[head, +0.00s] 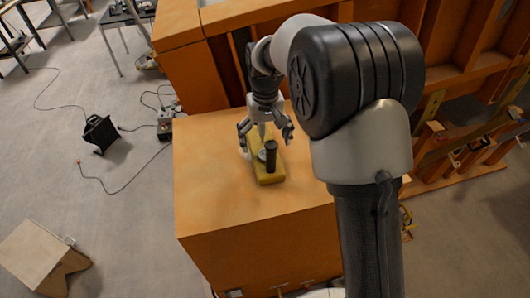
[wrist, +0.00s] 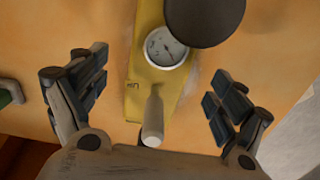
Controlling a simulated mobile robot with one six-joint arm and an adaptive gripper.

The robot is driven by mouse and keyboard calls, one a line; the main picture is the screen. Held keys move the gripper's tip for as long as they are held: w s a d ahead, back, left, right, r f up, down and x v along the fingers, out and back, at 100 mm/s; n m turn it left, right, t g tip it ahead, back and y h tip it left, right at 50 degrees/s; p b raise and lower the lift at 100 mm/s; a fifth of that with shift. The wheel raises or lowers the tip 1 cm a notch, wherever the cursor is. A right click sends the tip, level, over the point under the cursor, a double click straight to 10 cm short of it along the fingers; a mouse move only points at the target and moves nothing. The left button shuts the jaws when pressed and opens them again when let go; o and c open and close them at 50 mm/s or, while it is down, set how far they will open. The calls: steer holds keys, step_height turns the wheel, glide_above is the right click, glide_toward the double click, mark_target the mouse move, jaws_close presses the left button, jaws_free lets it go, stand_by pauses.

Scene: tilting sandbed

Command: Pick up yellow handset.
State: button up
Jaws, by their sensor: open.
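The yellow handset (head: 270,175) lies on top of the orange block, with a black cylindrical knob (head: 271,153) standing up from it. In the wrist view the yellow handset (wrist: 149,88) shows a round white dial (wrist: 165,47), the dark round knob top (wrist: 207,15) and a pale rod (wrist: 153,118) pointing toward the camera. My gripper (head: 265,135) is open above the far end of the handset. In the wrist view its two fingers (wrist: 158,92) stand apart on either side of the handset, with gaps between. Contact with the handset cannot be told.
A black box (head: 100,132) and cables lie on the floor at left, with a wooden stool (head: 40,258) at lower left.

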mark_target(264, 150)
step_height(264, 150, down, 4)
steer(key=shift+w+a+r, duration=0.1)
steer(key=shift+w+a, duration=0.05)
steer(key=shift+c, duration=0.6)
steer(key=c, duration=1.3)
